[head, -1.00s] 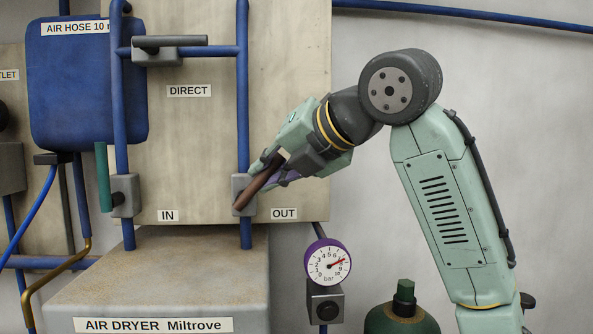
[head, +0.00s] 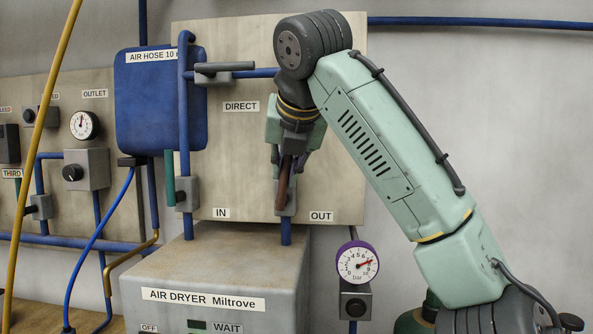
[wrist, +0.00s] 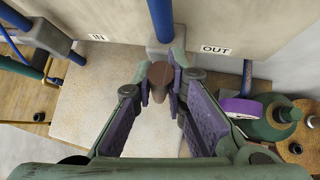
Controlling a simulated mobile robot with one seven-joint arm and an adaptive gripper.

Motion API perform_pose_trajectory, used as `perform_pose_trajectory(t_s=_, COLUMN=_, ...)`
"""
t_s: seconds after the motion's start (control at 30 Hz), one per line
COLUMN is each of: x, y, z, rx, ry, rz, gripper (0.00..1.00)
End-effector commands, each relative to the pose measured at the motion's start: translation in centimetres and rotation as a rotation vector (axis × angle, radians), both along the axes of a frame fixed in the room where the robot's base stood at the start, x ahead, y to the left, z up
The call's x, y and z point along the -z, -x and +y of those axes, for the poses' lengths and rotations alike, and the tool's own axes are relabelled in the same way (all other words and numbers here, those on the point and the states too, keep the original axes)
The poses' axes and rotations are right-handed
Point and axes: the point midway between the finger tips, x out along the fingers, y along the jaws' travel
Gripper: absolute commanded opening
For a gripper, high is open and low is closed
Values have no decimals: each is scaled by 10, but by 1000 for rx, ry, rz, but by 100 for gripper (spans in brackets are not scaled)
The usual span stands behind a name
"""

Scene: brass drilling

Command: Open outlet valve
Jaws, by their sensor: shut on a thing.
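The outlet valve is a grey block (head: 286,206) on the blue pipe beside the OUT label (head: 321,216). Its brown-red handle (head: 283,187) stands nearly upright, in line with the pipe, in the head view. My gripper (head: 288,165) reaches down from above and is shut on this handle. In the wrist view, the handle's brown end (wrist: 158,76) shows between the two fingertips, and the valve block (wrist: 167,53) lies just beyond. The fingers hide part of the handle in the head view.
The IN valve's green handle (head: 170,178) is upright at the left. The DIRECT valve's dark handle (head: 226,67) lies horizontal above. The air dryer (head: 200,265) stands below. A purple-rimmed gauge (head: 357,262) and a green bottle (wrist: 268,119) are to the right.

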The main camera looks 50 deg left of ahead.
Motion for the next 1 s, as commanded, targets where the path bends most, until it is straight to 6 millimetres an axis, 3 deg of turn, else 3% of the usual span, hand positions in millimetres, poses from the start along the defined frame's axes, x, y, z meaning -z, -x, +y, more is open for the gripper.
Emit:
perform_pose_trajectory(t_s=0.3, x=0, y=8, z=7, rx=-3, ry=90, rz=-91, gripper=0)
perform_pose_trajectory(t_s=0.87, x=0, y=8, z=8, rx=-4, ry=109, rz=-109, gripper=0)
perform_pose_trajectory(t_s=0.9, x=0, y=8, z=8, rx=-4, ry=109, rz=-109, gripper=15)
perform_pose_trajectory(t_s=1.0, x=0, y=8, z=8, rx=-4, ry=110, rz=-110, gripper=21)
